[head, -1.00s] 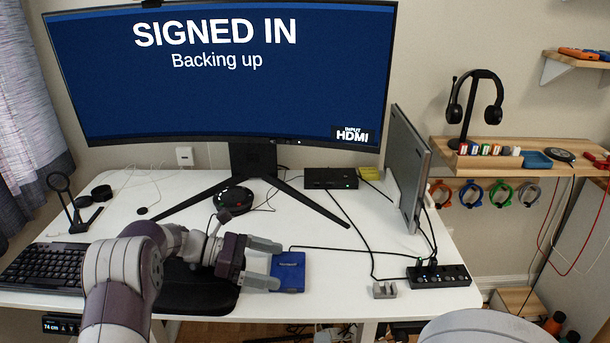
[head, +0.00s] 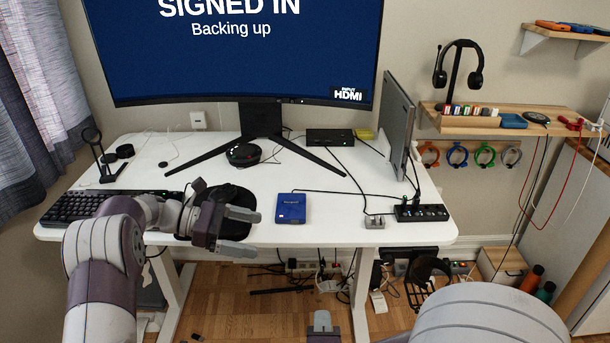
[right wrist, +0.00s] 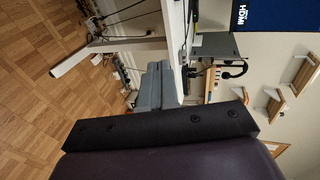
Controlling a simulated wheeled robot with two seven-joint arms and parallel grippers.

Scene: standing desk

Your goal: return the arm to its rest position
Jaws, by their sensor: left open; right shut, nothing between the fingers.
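My left gripper (head: 250,231) is open and empty, in the head view, over the front edge of the white desk, in front of the black mouse mat. The blue drive (head: 291,208) lies flat on the desk just right of its fingers, with a visible gap. A cable runs from the drive. My right gripper (head: 322,325) shows only its tip at the bottom of the head view, below desk height over the floor. In the right wrist view my right gripper's grey fingers (right wrist: 157,88) are together with nothing between them.
The white desk (head: 335,220) holds a monitor (head: 240,45), a keyboard (head: 95,206), a power strip (head: 421,212) and a small grey block (head: 374,222). A headphone shelf (head: 510,122) is at right. Cables hang under the desk, above open wooden floor (head: 240,310).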

